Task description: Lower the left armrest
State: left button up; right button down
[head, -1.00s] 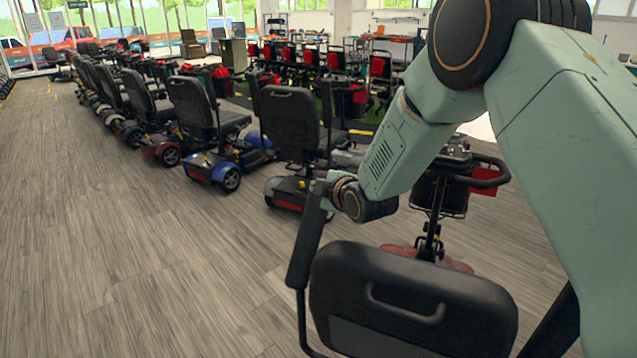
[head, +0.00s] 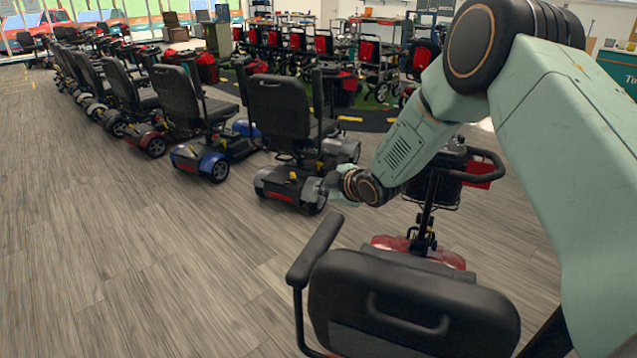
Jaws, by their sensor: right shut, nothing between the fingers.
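The nearest scooter's black seat back (head: 412,290) fills the bottom middle, seen from behind. Its left armrest (head: 315,250) is a black padded bar at the seat's left side. It points forward, away from me, and looks lowered to about level. My right gripper (head: 334,190) is just beyond the armrest's front end in the picture, with a small gap between them. It is shut and empty, and its fingertips are small and partly hidden by its wrist. The seat's right armrest is hidden or out of frame. My left gripper is not in view.
The scooter's tiller and basket (head: 440,180) stand ahead of the seat, partly behind my right arm. Another scooter (head: 285,130) stands just beyond my gripper, heading a row of several going back left. The wooden floor (head: 130,260) at left is clear.

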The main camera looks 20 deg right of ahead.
jog(key=b, duration=0.5)
send_near(332, 213)
jog(key=w+a+r, duration=0.2)
jog(key=r, duration=0.1)
jog(key=shift+w+a+r, duration=0.15)
jog(key=shift+w+a, duration=0.15)
jog(key=f+b, duration=0.1)
jog(key=w+d+f+b, duration=0.1)
jog(key=f, duration=0.1)
jog(key=w+f+b, duration=0.1)
jog(key=f, duration=0.1)
jog(key=shift+d+f, duration=0.15)
jog(key=shift+d, duration=0.2)
jog(key=shift+w+d+f+b, duration=0.1)
jog(key=shift+f+b, duration=0.25)
jog(key=shift+f, duration=0.05)
jog(key=shift+f, duration=0.1)
jog(key=shift+s+d+r, duration=0.15)
jog(key=shift+s+r, duration=0.1)
jog(key=shift+s, duration=0.2)
jog(key=v, duration=1.1)
